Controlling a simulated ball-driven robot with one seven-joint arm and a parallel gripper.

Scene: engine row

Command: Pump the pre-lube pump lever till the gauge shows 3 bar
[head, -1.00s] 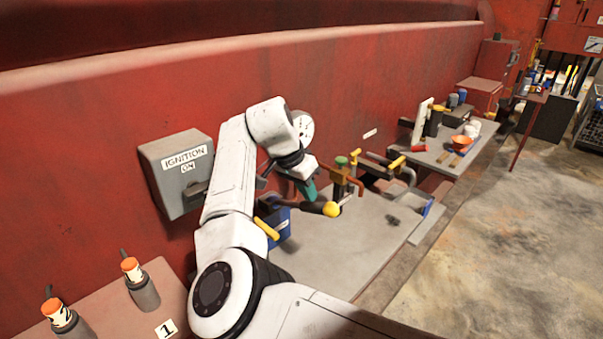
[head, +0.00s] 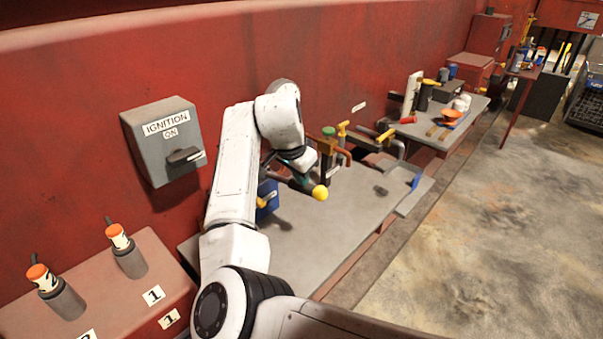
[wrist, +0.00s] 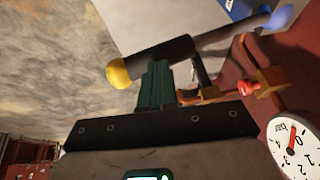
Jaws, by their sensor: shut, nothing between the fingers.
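The pump lever (head: 298,185) has a black grip with a yellow ball end (head: 320,193) and sticks out over the bench. It also shows in the wrist view, with its black grip (wrist: 158,60) across the fingertips. My gripper (head: 304,176) is shut with nothing between its dark green fingers (wrist: 155,85). The fingertips are at the grip, seemingly against it. The pressure gauge (wrist: 296,148) is partly cut off at the right of the wrist view. Its red needle is near 0. In the head view the gauge is hidden behind my arm.
A grey ignition box (head: 163,142) is on the red wall at left. Pipes and a green knob (head: 328,131) stand just behind the lever. A blue container (head: 267,198) is beside my arm. The grey bench top (head: 335,225) is clear in front.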

